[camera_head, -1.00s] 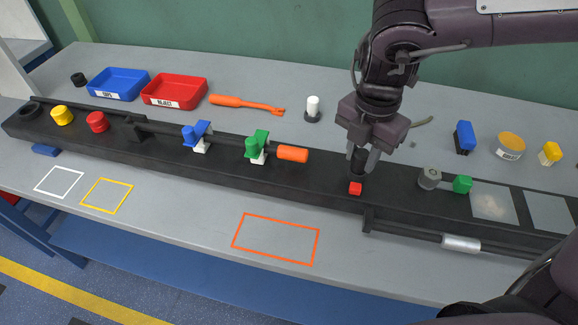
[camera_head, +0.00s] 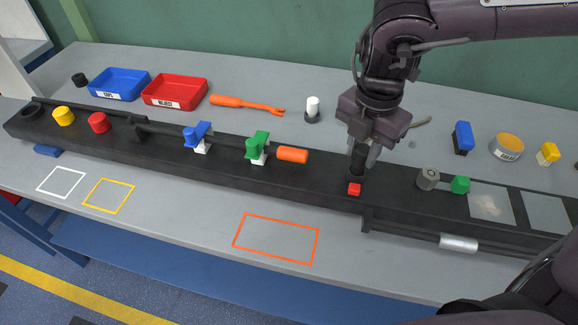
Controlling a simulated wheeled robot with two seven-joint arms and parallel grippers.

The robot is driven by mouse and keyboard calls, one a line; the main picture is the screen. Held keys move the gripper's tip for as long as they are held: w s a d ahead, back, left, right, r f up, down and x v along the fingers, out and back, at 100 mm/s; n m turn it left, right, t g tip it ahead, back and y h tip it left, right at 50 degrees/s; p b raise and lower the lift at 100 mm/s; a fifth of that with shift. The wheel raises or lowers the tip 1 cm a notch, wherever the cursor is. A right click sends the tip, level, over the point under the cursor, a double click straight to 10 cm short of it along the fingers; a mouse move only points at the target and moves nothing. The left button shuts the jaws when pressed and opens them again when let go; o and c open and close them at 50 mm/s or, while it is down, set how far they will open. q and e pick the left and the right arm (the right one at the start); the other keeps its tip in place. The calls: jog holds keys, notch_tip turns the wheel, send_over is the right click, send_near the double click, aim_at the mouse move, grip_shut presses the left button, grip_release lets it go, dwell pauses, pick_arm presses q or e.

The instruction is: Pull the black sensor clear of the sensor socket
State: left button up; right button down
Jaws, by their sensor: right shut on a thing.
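My right gripper (camera_head: 364,157) points down over the black rail fixture, right of the middle. It is shut on the black sensor (camera_head: 357,164), a dark upright piece between its fingers. The sensor's lower end is just behind a small red block (camera_head: 354,189). The sensor socket cannot be made out from the dark fixture around it, so I cannot tell whether the sensor's foot is still inside it. My left gripper is not in view.
The long black fixture (camera_head: 290,185) carries blue and green clamps (camera_head: 258,145), an orange handle (camera_head: 292,155) and a grey knob (camera_head: 428,179) beside a green block (camera_head: 460,184). An orange outlined area (camera_head: 277,239) in front is empty. Blue and red trays (camera_head: 174,92) stand behind.

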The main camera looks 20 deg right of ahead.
aim_at(364, 148)
jog(key=shift+r, duration=0.15)
jog(key=shift+r+p, duration=2)
jog(key=shift+r, duration=1)
